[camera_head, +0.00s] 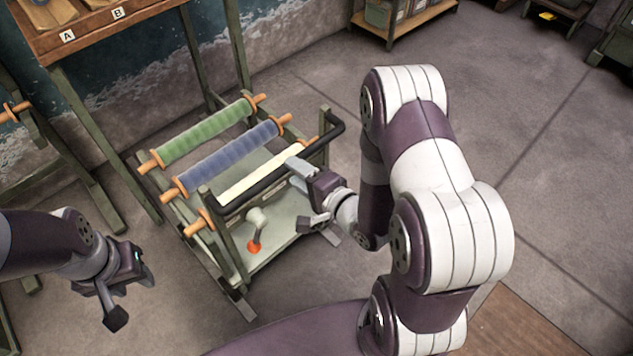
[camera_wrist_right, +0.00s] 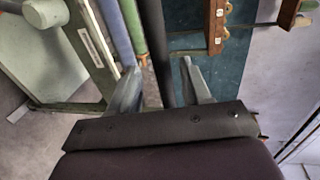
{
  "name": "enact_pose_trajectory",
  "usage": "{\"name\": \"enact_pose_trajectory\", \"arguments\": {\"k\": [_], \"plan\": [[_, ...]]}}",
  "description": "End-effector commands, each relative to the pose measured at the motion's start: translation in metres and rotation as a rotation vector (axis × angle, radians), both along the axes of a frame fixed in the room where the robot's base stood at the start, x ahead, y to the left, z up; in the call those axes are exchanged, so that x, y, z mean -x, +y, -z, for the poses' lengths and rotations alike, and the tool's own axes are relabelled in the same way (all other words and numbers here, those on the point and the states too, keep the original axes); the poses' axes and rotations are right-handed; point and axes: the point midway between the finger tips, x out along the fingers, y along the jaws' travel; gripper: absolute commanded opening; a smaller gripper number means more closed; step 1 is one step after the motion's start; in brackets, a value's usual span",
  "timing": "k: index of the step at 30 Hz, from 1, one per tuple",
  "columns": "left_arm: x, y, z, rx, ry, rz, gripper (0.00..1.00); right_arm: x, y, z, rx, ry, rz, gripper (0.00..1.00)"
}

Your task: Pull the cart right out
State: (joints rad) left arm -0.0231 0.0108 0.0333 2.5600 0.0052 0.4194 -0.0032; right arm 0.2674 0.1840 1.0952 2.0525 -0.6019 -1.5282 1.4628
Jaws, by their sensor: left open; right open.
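The cart (camera_head: 283,240) is a low green frame with a pale deck. It carries a green roll (camera_head: 205,133), a blue roll (camera_head: 230,158) and a cream roll (camera_head: 262,172) on orange-ended rods. A black handle bar (camera_head: 250,193) runs along its near side. My right gripper (camera_head: 302,191) is at the handle with its fingers open; in the right wrist view the dark handle bar (camera_wrist_right: 154,45) passes between the fingertips (camera_wrist_right: 160,70), with gaps beside it. My left gripper (camera_head: 132,297) is open and empty, left of the cart and apart from it.
A pale lever with an orange-red end (camera_head: 254,245) stands at the cart's near side. A wooden-topped bench (camera_head: 100,30) marked A and B stands behind, its legs close to the cart's left. A shelf (camera_head: 405,25) is at the back.

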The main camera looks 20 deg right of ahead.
Motion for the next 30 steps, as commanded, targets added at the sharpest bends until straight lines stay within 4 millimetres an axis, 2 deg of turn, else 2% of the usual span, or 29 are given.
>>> {"name": "enact_pose_trajectory", "arguments": {"k": [6,10,15,30], "plan": [[0.000,0.000,-0.010,0.000,0.000,0.000,0.43,0.050,-0.020,-0.012,-0.002,0.003,0.010,0.48],[0.000,0.000,-0.012,0.000,0.000,0.000,0.43,0.064,-0.025,-0.014,0.000,0.002,0.005,0.48],[0.000,0.000,-0.012,0.000,0.000,0.000,0.43,0.070,-0.026,-0.015,0.000,0.000,0.001,0.48],[0.000,0.000,-0.012,0.000,0.000,0.000,0.43,0.067,-0.026,-0.012,0.034,0.012,-0.010,0.48]]}}
